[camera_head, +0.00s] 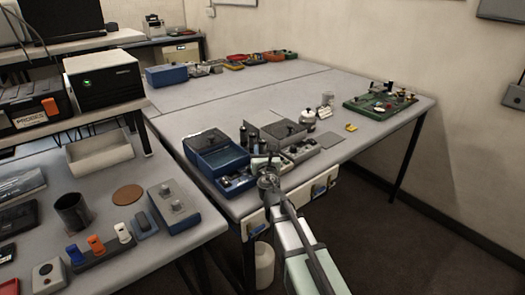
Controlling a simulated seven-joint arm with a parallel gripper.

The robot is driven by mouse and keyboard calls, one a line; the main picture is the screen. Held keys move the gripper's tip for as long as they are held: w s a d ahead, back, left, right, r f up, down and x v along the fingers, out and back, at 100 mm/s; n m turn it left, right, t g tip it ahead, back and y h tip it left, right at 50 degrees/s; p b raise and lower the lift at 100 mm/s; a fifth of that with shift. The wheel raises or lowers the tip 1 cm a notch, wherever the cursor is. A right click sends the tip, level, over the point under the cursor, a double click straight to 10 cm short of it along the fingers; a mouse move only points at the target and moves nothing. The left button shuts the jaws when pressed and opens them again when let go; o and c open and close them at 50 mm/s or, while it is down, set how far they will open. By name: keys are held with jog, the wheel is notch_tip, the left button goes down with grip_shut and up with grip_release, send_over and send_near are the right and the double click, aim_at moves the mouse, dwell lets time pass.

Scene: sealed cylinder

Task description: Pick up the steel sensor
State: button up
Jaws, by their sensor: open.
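My gripper (268,181) is at the front edge of the long grey table, over a group of small instruments, and is open. It appears small here, and I cannot make out its separate fingertips or anything between them. I cannot pick out the steel sensor with certainty; small grey and silvery parts lie around the gripper, and the gripper and arm hide some of that spot. An open blue case (217,158) stands just left of the gripper. Dark upright cylinders (248,137) stand behind it.
A grey box (284,131) and a white pot (308,120) stand behind the gripper. A green board (368,108) lies at the far right. The table's middle is clear.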

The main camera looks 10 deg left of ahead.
aim_at(263, 144)
jog(key=w, duration=0.2)
jog(key=w+a, duration=0.1)
jog(key=w, duration=0.1)
jog(key=shift+w, duration=0.2)
grip_shut()
